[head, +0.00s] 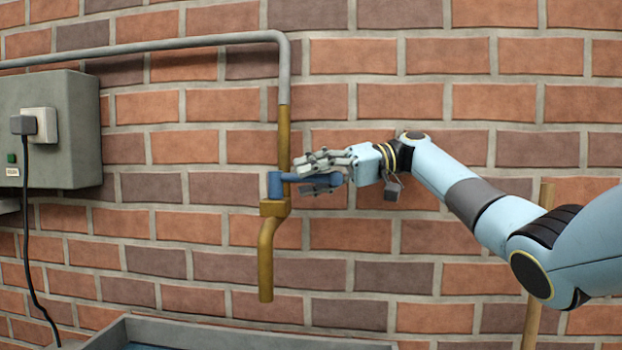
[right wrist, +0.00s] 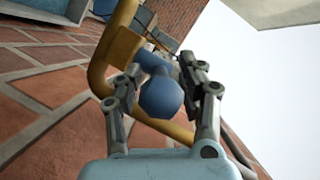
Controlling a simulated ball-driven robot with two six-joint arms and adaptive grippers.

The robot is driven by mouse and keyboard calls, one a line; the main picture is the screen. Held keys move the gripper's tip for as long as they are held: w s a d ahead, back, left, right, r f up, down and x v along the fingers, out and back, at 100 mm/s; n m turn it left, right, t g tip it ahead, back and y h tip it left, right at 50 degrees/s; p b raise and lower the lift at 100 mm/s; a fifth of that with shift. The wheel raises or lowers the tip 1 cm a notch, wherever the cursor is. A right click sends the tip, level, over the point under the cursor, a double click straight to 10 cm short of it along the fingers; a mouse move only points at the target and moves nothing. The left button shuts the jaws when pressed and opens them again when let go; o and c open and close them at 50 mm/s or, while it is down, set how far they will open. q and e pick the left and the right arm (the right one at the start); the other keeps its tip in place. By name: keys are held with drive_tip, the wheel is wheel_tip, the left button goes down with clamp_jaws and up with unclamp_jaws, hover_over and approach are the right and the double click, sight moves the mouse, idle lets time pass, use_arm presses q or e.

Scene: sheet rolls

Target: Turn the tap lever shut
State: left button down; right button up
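The brass tap (head: 266,245) hangs from a pipe against the brick wall. Its blue lever (head: 275,185) points sideways to the right, roughly level, in the head view. My right gripper (head: 312,173) comes in from the right with its fingers above and below the lever. In the right wrist view, the lever's rounded blue end (right wrist: 160,97) sits between the two spread fingers, with the brass tap body (right wrist: 118,45) behind it. A gap shows beside the lever there, so the fingers look open around it. My left gripper is not in view.
A grey pipe (head: 150,47) runs along the wall and bends down to the tap. A grey box (head: 75,130) with a plug and black cable is at the left. A grey basin (head: 230,330) stands below the tap. A wooden pole (head: 537,250) is behind my right arm.

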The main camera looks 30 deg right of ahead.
wheel_tip(320, 180, up, 10)
idle(0.4)
